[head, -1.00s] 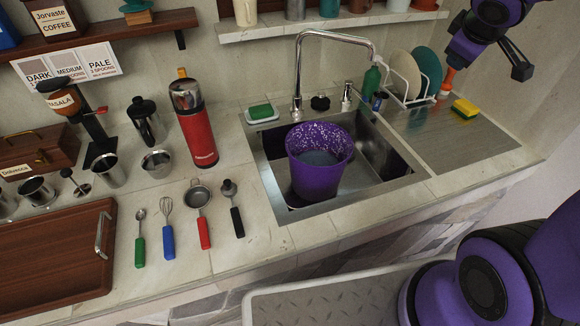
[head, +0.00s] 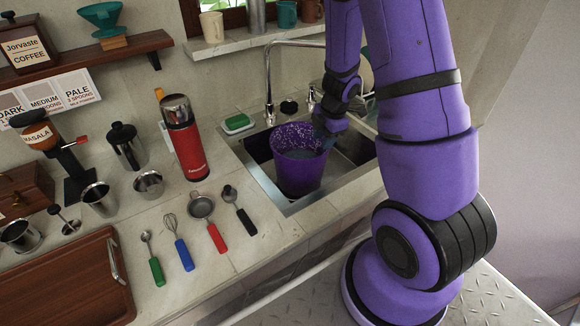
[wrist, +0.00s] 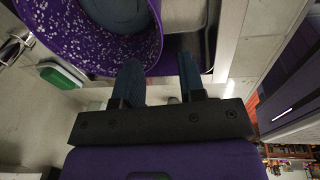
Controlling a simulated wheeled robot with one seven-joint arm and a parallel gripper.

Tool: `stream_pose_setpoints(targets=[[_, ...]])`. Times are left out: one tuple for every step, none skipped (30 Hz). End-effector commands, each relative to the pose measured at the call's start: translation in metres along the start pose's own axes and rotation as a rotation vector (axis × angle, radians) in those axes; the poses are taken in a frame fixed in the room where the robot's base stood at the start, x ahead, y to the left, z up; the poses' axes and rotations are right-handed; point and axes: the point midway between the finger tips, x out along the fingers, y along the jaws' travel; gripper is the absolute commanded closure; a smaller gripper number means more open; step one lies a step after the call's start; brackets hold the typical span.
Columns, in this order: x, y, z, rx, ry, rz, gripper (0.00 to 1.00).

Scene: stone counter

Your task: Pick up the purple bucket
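The purple bucket (head: 299,176) stands upright in the metal sink, with a white-speckled inside. In the wrist view its speckled wall and rim (wrist: 60,30) fill the upper left. My gripper (head: 323,142) is at the right side of the bucket's rim in the head view. In the wrist view its two dark blue fingers (wrist: 160,64) are spread apart. The left finger overlaps the rim and the right finger lies outside the bucket. Whether either finger touches the bucket, I cannot tell.
The sink's edge (head: 335,198) surrounds the bucket, and the tap (head: 268,88) rises behind it. A red flask (head: 186,145) and a green sponge on a dish (head: 237,123) stand to the left. Several utensils lie on the front counter. My arm hides the drying area.

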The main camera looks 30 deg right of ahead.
Motion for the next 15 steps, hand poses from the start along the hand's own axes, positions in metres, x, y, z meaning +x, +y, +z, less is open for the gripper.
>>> stream_pose_setpoints(targets=[[0.004,-0.001,0.001,-0.001,0.001,-0.003,0.63],[0.007,-0.001,0.001,0.000,0.001,-0.003,0.63],[0.012,-0.001,0.001,0.001,0.002,-0.003,0.63],[0.016,-0.001,0.001,0.001,0.002,-0.003,0.63],[0.020,-0.001,0.001,0.002,0.001,-0.002,0.63],[0.025,-0.001,0.001,0.003,0.002,-0.003,0.63],[0.029,-0.001,0.001,0.003,0.002,-0.003,0.63],[0.033,0.000,0.001,0.003,0.001,-0.001,0.63],[0.037,0.000,0.001,0.002,0.001,0.000,0.63],[0.041,0.000,0.001,0.003,0.001,0.000,0.63],[0.043,0.000,0.001,0.002,0.000,0.000,0.63],[0.046,0.000,0.001,0.002,0.000,0.000,0.63],[0.048,0.000,0.001,0.001,0.001,0.000,0.63],[0.050,0.000,0.001,0.001,0.001,0.001,0.63],[0.051,0.000,0.001,0.002,0.000,0.001,0.63]])
